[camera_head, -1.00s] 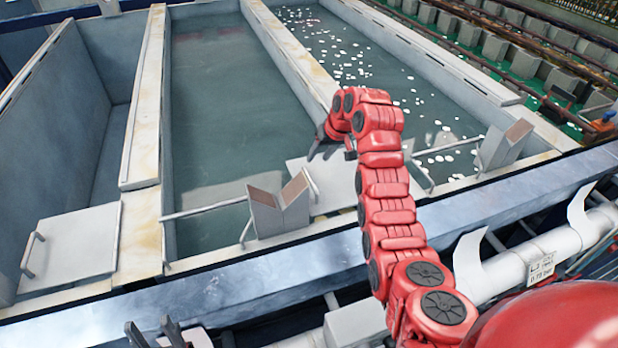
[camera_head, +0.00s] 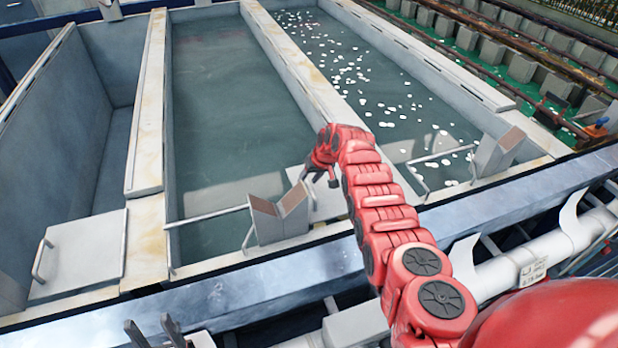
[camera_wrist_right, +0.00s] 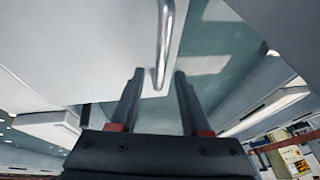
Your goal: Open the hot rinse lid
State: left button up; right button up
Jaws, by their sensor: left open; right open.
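A pale square lid (camera_head: 328,206) lies at the near end of the middle tanks, partly hidden behind my right arm. Its metal handle (camera_wrist_right: 165,45) shows in the right wrist view against the pale panel (camera_wrist_right: 85,45). My right gripper (camera_head: 318,178) is open over this lid; it also shows in the wrist view (camera_wrist_right: 159,75). The handle's lower end appears between its fingertips, with no clear contact. Another pale lid (camera_head: 85,255) with a side handle (camera_head: 41,258) lies flat at the left. I cannot tell from any label which is the hot rinse lid. My left gripper (camera_head: 150,322) is open and empty at the bottom edge.
A liquid-filled tank (camera_head: 220,100) lies beyond the lid, with a white-flecked tank (camera_head: 385,90) to its right. Angled brackets (camera_head: 280,218) with rods stand at the near rim. A metal ledge (camera_head: 230,293) and a pale pipe (camera_head: 540,250) run along the front.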

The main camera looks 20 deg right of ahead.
jog(key=shift+c, duration=0.2)
grip_shut()
dwell(1.3)
